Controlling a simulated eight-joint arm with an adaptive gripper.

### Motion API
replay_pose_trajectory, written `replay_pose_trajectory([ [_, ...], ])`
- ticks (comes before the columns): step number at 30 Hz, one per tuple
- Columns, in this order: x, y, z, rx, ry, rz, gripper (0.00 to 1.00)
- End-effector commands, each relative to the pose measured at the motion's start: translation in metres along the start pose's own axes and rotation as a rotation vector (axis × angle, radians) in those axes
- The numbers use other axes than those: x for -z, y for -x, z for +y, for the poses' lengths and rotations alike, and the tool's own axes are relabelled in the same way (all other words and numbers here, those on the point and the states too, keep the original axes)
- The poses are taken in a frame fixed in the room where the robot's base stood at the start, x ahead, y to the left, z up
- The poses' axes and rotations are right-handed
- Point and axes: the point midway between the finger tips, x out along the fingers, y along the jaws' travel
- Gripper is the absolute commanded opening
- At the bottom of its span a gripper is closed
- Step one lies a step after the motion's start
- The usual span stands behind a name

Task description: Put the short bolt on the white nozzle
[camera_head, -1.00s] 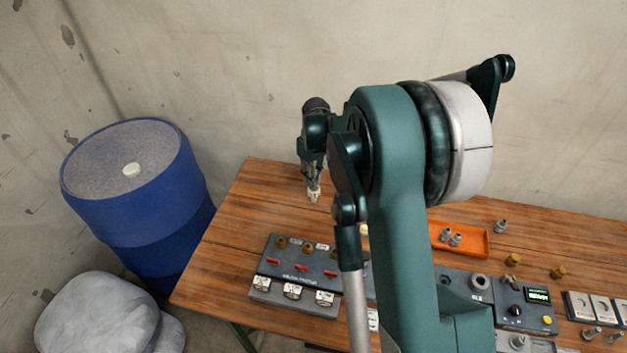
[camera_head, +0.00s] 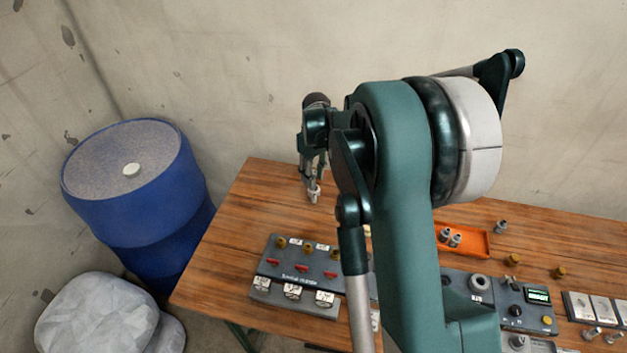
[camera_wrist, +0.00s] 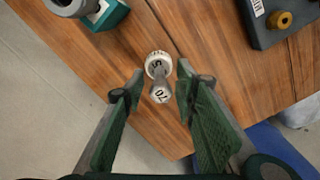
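I cannot tell surely whether this is the white nozzle, a bolt, or one on the other. My gripper (camera_wrist: 159,75) is open around it, with a gap on each side. In the head view my gripper (camera_head: 313,188) is over the table's far left part. Similar grey pieces, perhaps bolts, are in the orange tray (camera_head: 476,242), and another grey piece (camera_head: 500,227) stands behind it.
A dark panel with red levers (camera_head: 298,272) lies at the table's front left. A grey device with a green display (camera_head: 538,296) and brass pieces (camera_head: 559,272) are at right. A blue barrel (camera_head: 140,205) stands left of the table. My arm hides the table's middle.

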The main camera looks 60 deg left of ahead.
Motion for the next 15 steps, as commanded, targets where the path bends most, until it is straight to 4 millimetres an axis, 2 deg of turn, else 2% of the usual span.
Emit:
replay_pose_trajectory([
  [15, 0.000, 0.081, 0.000, 0.000, 0.000, 0.000, 0.29],
])
